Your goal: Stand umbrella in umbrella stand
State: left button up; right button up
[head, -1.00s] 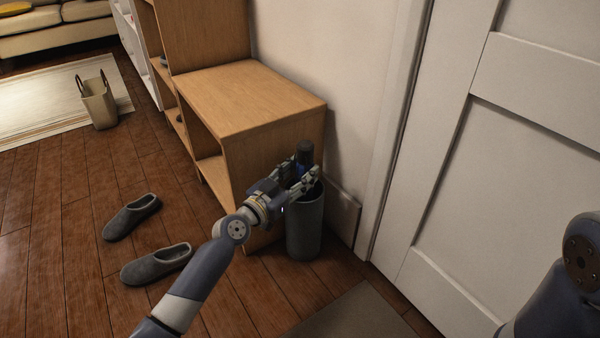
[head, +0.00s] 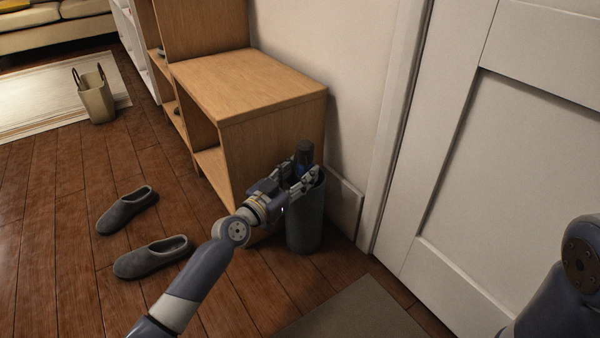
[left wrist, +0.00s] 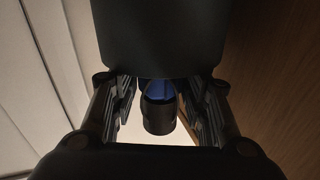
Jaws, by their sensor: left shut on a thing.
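The umbrella is a dark, narrow upright shape with a black handle (head: 304,152) and some blue below it. My left gripper (head: 302,180) is shut on it, just over the mouth of the umbrella stand. The stand (head: 306,225) is a grey cylinder on the floor by the wooden bench. The umbrella's lower part is hidden by my gripper and the stand, so how deep it sits is unclear. In the left wrist view, the umbrella (left wrist: 158,115) shows between the fingers, with a large dark rounded surface, probably the stand, above it. My right gripper is out of view.
A wooden bench (head: 245,85) stands close behind the stand, with a white wall and door (head: 530,150) to the right. Two grey slippers (head: 153,258) lie on the floor at left. A mat (head: 355,312) lies in front, and a bag (head: 97,98) stands farther back.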

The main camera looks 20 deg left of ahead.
pick_arm(q)
jog(key=shift+f, duration=0.35)
jog(key=o, duration=1.2)
jog(key=shift+o, duration=0.8)
jog(key=shift+f, duration=0.15)
jog(key=shift+s+d, duration=0.1)
jog(key=shift+f, duration=0.15)
jog(key=shift+s, duration=0.4)
jog(key=v, duration=1.1)
jog(key=shift+a+r, duration=0.45)
jog(key=shift+r, duration=0.15)
jog(key=shift+r, duration=0.1)
